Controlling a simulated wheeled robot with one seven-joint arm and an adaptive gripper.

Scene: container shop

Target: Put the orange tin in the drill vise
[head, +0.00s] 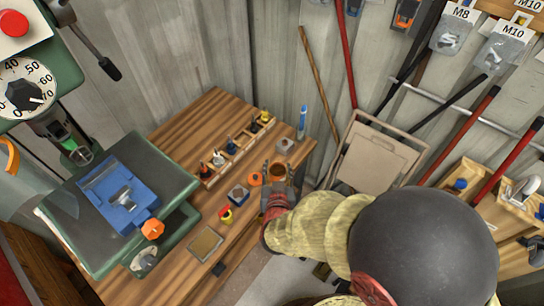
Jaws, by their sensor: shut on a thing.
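The orange tin (279,171) is small and round, near the right end of the wooden bench. My gripper (278,178) is around it, with a dark finger on each side, shut on it. My wrist hides its lower part, and I cannot tell whether it touches the bench. The blue drill vise (105,185) sits on the green drill-press table at the left, well apart from the gripper. Its orange handle (152,229) points toward the front. The space between its jaws looks empty.
A blue bottle (302,122) stands behind the gripper. The drill-press head (45,65) overhangs the vise side.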

